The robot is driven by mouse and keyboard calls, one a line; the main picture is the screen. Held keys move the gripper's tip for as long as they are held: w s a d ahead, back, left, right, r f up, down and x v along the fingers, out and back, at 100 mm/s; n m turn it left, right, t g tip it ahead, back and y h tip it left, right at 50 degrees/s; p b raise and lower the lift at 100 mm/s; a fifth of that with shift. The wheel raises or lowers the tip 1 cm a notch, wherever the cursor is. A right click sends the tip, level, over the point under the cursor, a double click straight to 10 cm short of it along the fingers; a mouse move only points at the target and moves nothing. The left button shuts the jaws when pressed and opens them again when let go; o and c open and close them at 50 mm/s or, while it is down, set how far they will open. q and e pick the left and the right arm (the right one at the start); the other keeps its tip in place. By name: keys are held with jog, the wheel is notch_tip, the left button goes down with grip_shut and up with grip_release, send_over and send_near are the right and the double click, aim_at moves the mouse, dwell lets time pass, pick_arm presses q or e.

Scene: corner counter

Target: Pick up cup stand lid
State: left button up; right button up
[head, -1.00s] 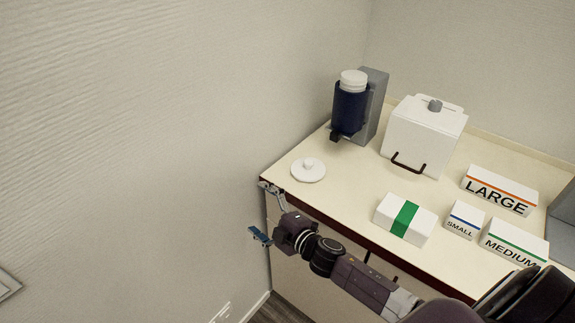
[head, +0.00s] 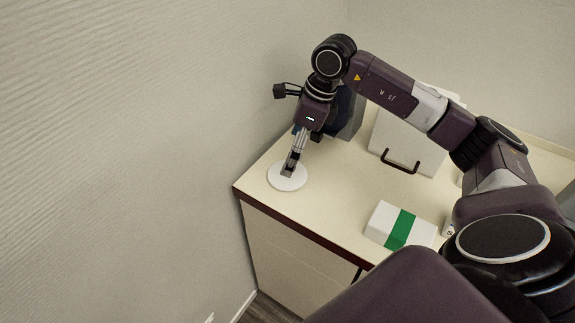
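The cup stand lid (head: 276,183) is a white round disc lying flat on the counter near its left front corner. My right gripper (head: 288,171) points down at the middle of the lid, and its fingertips hide the lid's knob. The fingers are seen nearly edge-on, so I cannot tell whether they are closed on the knob. The dark blue cup stand (head: 346,108) behind is mostly covered by my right arm. My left gripper is not in view.
A white box with a dark handle (head: 402,160) stands behind, partly covered by my arm. A white and green pack (head: 400,226) lies near the front edge. The cream counter (head: 335,200) is bare between lid and pack. A wall rises at the left.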

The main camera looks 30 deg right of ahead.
aim_at(299, 178)
jog(key=shift+d, duration=0.4)
jog(key=shift+s+f, duration=0.1)
jog(key=shift+f, duration=0.25)
jog(key=shift+a+f+p, duration=0.35)
jog(key=shift+f+p, duration=0.2)
jog(key=shift+f, duration=0.3)
jog(key=p+x, duration=0.2)
jog(key=x, duration=0.1)
jog(key=shift+f, duration=0.35)
jog(key=shift+w+a+f, duration=0.1)
jog(key=shift+w+f, duration=0.1)
jog(key=shift+f, duration=0.45)
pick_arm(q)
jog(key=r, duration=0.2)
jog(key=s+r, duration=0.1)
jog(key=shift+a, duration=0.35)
pick_arm(e)
jog(key=c, duration=1.2)
